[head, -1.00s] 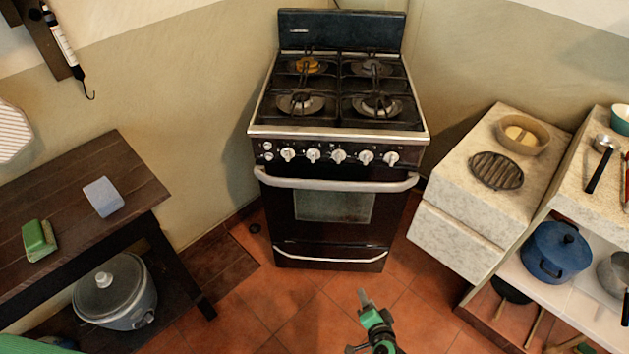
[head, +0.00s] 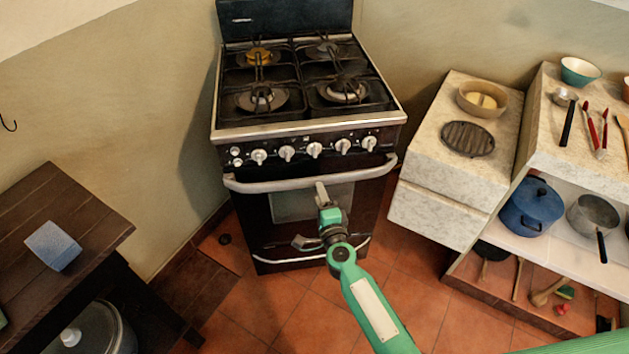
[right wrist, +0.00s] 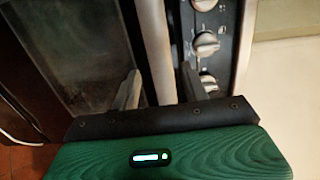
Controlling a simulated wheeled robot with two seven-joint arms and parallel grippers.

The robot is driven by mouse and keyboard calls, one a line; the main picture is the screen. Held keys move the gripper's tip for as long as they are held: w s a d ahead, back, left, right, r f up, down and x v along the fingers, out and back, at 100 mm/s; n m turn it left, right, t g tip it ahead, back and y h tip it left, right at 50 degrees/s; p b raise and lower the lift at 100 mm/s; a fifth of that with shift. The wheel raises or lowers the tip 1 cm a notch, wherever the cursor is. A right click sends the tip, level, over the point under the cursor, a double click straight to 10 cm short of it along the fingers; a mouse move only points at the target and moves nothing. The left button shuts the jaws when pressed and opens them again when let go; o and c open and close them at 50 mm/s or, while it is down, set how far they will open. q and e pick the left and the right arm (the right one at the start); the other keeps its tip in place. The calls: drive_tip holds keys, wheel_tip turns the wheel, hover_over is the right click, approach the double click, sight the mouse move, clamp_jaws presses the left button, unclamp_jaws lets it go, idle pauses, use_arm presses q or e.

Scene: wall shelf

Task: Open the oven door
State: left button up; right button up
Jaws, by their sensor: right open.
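The oven (head: 285,130) stands against the wall, with its door (head: 300,205) shut. A silver handle bar (head: 270,184) runs across the top of the door, below the row of knobs. My right gripper (head: 321,192) is at the front of the oven, right of the handle's middle, and hides part of the door glass. In the right wrist view the open fingers (right wrist: 160,88) lie on either side of the handle bar (right wrist: 154,45), with gaps visible beside it. I cannot tell whether a finger touches it. My left gripper is not in view.
A marble-topped cabinet (head: 450,160) stands right of the oven, near a shelf with a blue pot (head: 530,207). A dark wooden table (head: 90,205) with a blue-grey block (head: 52,246) is at the left. The tiled floor (head: 290,310) before the oven is clear.

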sight(315, 181)
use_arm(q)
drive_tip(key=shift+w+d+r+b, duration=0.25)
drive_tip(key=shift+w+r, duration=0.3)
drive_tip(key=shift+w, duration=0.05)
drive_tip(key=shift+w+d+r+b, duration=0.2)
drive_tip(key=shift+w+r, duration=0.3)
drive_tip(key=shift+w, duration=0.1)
use_arm(e)
drive_tip(key=shift+w+a, duration=0.15)
drive_tip(key=shift+w, duration=0.9)
drive_tip(key=shift+w+a, duration=0.2)
drive_tip(key=shift+w, duration=0.85)
drive_tip(key=shift+w+a, duration=0.15)
drive_tip(key=shift+w, duration=0.9)
clamp_jaws()
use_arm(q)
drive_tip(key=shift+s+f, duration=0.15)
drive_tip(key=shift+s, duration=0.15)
